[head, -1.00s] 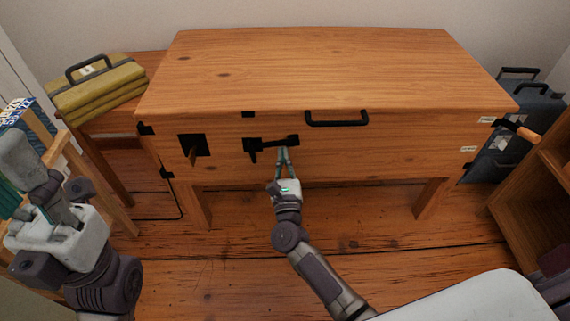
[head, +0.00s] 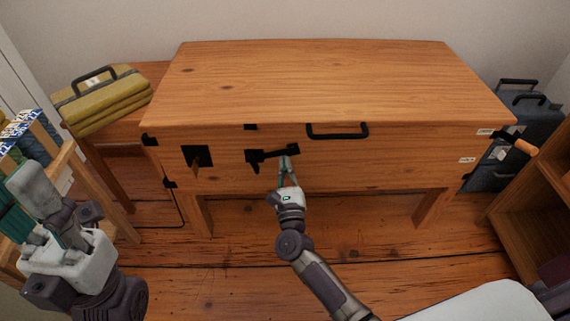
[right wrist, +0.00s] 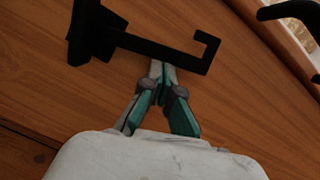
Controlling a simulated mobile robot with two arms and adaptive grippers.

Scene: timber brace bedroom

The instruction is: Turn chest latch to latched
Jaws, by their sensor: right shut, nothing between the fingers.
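The wooden chest (head: 400,155) stands against the wall with its lid closed. Its black latch (head: 268,155) is on the front face, left of the middle; the bar points right and tilts slightly up, ending in a hook. The bar also shows in the right wrist view (right wrist: 160,46). My right gripper (head: 286,161) is shut and empty, its fingertips at the underside of the bar near the hooked end. In the right wrist view the fingertips (right wrist: 162,68) look to touch the bar. My left gripper (head: 30,205) is at the far left, away from the chest; its finger gap is unclear.
A black handle (head: 338,131) is right of the latch, and a black plate with a wooden knob (head: 198,158) is left of it. Yellow cases (head: 105,100) stand left, a dark blue case (head: 515,140) right. A wooden shelf (head: 535,200) is at the right edge.

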